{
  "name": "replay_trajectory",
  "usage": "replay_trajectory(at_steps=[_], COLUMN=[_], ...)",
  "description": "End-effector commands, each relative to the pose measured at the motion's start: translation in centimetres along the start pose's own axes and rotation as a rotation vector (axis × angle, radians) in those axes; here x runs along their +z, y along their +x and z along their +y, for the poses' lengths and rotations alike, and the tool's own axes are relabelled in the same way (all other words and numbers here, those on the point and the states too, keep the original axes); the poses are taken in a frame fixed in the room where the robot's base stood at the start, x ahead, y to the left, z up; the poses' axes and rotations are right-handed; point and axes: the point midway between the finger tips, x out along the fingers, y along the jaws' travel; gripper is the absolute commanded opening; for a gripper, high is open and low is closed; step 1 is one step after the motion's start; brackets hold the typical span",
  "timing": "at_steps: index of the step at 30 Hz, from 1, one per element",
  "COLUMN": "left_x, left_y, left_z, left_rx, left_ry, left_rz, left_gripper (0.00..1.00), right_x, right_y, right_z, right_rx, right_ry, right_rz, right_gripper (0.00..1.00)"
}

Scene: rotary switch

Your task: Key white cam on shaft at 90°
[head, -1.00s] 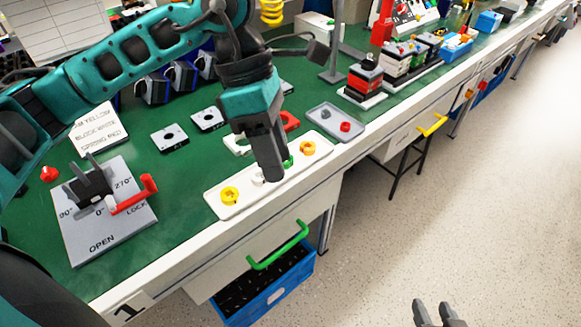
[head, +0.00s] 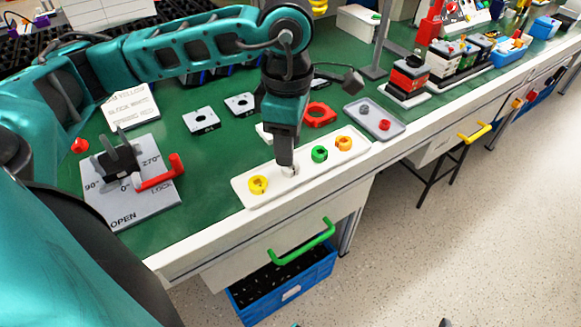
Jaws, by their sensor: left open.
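The white cam (head: 291,172) sits on the white tray (head: 228,190), between a yellow cam (head: 257,184) and a green cam (head: 319,154); an orange cam (head: 344,143) is at the far end. My left gripper (head: 286,168) points down, open, right at the white cam and partly hides it. I cannot tell whether its fingers touch it. The switch base (head: 140,207) is a grey plate marked 90°, 0°, 270°, OPEN and LOCK. It carries a black bracket (head: 119,164) and a red handle (head: 160,175); the shaft is not clear. Only a dark tip, possibly my right gripper, shows at the bottom edge.
Two pale plates with holes (head: 201,120) and a red ring (head: 320,114) lie behind the tray. A grey tray (head: 374,120) holds small grey and red parts. Green bench surface is clear between switch and tray.

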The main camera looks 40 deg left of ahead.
Motion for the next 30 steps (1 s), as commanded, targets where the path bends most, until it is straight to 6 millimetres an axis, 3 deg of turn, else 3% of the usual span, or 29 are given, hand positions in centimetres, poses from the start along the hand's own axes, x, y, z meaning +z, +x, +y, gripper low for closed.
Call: replay_trajectory(at_steps=[7,15,26,30], left_x=[0.3,0.3,0.3,0.3], left_y=[3.9,4.2,4.2,4.2], left_z=[0.0,0.0,0.0,0.0], left_rx=[-0.004,-0.002,-0.002,-0.002], left_ry=[0.000,0.001,0.001,0.001], left_rz=[0.002,0.001,0.001,0.001], left_gripper=[0.43,0.43,0.08,0.06], right_x=[0.8,0.8,0.8,0.7], right_y=[0.5,0.5,0.5,0.5], right_z=[0.1,0.1,0.0,0.0], right_rx=[0.001,0.001,0.001,0.001], right_ry=[0.000,0.000,0.004,0.005], right_rz=[-0.001,-0.002,-0.001,-0.001], right_gripper=[0.43,0.43,0.43,0.43])
